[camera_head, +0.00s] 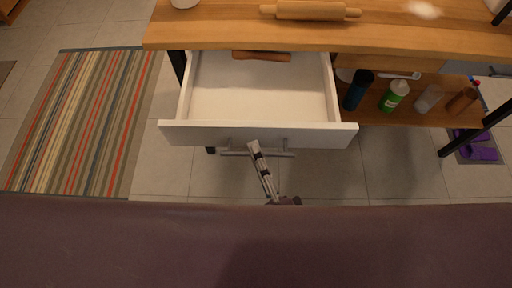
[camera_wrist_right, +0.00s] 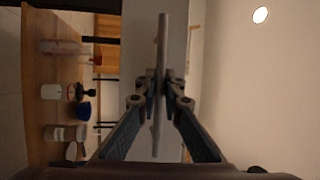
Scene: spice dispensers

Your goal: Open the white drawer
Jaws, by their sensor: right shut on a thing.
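The white drawer (camera_head: 255,133) stands pulled out from under the wooden worktop, so its white inside shows. A wooden, rod-shaped thing (camera_head: 262,56) lies at the back of it. A grey bar handle (camera_head: 276,154) runs along its front. My right gripper (camera_head: 254,148) is at the middle of the handle, shut on it. In the right wrist view the handle (camera_wrist_right: 163,50) runs upright between the two fingers (camera_wrist_right: 160,92). My left gripper is in neither view.
A rolling pin (camera_head: 310,11) lies on the worktop (camera_head: 220,25). The lower shelf to the right holds a dark blue bottle (camera_head: 357,90), a green bottle (camera_head: 394,96) and other containers. A striped rug (camera_head: 82,120) lies on the tiled floor at left.

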